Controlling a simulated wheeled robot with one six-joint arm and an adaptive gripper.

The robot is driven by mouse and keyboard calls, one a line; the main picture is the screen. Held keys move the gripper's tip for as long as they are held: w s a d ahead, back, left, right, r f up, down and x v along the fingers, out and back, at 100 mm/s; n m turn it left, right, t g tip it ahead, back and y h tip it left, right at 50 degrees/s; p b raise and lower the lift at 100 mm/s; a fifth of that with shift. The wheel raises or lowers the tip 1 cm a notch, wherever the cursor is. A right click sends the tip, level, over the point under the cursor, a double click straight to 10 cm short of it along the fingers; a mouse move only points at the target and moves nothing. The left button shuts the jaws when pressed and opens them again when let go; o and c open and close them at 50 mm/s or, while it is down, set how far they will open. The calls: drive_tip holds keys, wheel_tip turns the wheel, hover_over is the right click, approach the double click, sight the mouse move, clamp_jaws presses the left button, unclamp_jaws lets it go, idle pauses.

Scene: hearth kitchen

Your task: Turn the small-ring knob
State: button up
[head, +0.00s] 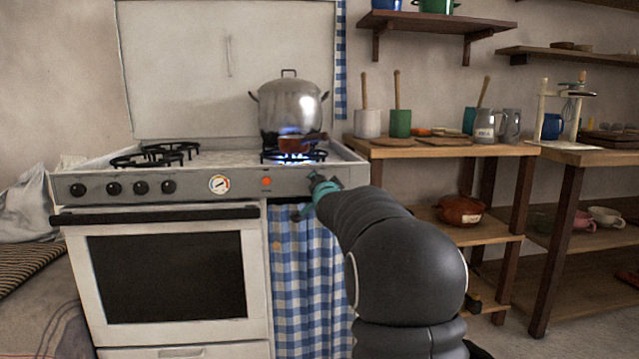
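The white stove has a grey front panel (240,184). Several black knobs (140,187) sit in a row on its left part, and I cannot tell from their markings which is the small-ring knob. My gripper (318,182), dark with a teal part behind it, is at the panel's right end. It covers that stretch of the panel, so any knob there is hidden. I cannot tell whether its fingers are open or shut, or whether they touch anything. A blue flame (290,156) burns on the right of the hob.
A large metal pot (290,106) and a small brown pan (292,145) stand over the right burners. The left burners (155,153) are bare. An oven handle (155,215) juts out below the panel. A wooden shelf table (440,150) with mugs stands at right.

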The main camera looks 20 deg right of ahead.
drive_tip(key=shift+m+p, duration=1.05)
drive_tip(key=shift+m, duration=7.25)
drive_tip(key=o, duration=1.1)
drive_tip(key=shift+o, duration=0.2)
drive_tip(key=v, duration=1.2)
drive_tip(key=shift+a, duration=0.1)
